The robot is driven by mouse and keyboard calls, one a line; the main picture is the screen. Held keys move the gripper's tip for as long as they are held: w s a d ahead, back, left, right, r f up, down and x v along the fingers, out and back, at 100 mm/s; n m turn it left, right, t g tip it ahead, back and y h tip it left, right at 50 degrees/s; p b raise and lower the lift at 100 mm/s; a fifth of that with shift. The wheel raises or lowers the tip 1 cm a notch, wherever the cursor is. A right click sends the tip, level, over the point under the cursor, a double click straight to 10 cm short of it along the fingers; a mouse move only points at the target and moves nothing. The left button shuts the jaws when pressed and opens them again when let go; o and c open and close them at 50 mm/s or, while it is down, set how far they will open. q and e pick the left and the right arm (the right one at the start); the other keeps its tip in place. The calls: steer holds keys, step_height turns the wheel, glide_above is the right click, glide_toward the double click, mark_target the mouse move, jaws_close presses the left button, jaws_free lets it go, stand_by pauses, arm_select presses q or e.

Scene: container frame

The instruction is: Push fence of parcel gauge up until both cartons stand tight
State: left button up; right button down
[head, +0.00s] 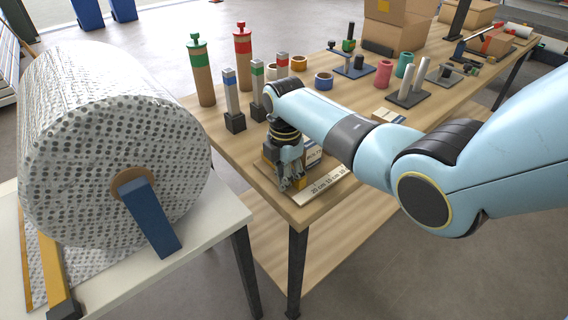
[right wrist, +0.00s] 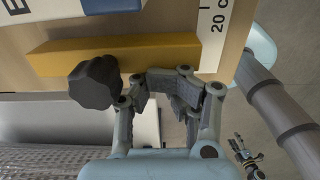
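The parcel gauge (head: 339,183) lies at the near corner of the wooden table, with a white scale marked in centimetres. Its yellow fence (right wrist: 125,52) runs across the right wrist view, with a black knob (right wrist: 95,82) at its near side. Beyond the fence are a blue face (right wrist: 112,5) and a white face (right wrist: 45,8), apparently the cartons; a gap of board shows before them. In the head view my arm mostly hides them.
Capped tubes (head: 243,68) and small posts (head: 232,98) stand left of my arm. Tape rolls (head: 324,81), stands and brown boxes (head: 390,36) fill the table farther back. A large wrap roll (head: 110,140) stands on a white table at left. Bare wood surrounds the gauge's near edge.

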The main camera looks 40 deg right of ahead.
mark_target(304, 166)
steer(key=shift+d, duration=0.1)
steer(key=shift+w+d+b, duration=0.15)
steer(key=shift+d, duration=1.35)
steer(key=shift+w+d+b, duration=0.1)
steer(key=shift+d+b, duration=0.05)
steer(key=shift+d, duration=1.3)
steer(key=shift+w+d+b, duration=0.15)
steer(key=shift+d+b, duration=0.5)
steer(key=shift+d, duration=1.65)
steer(key=shift+a+p, duration=0.45)
steer(key=shift+p, duration=0.05)
steer(key=shift+a+r+p, duration=0.15)
steer(key=shift+r+p, duration=0.75)
steer(key=shift+r, duration=0.05)
step_height(304, 166, up, 5)
steer(key=p, duration=0.5)
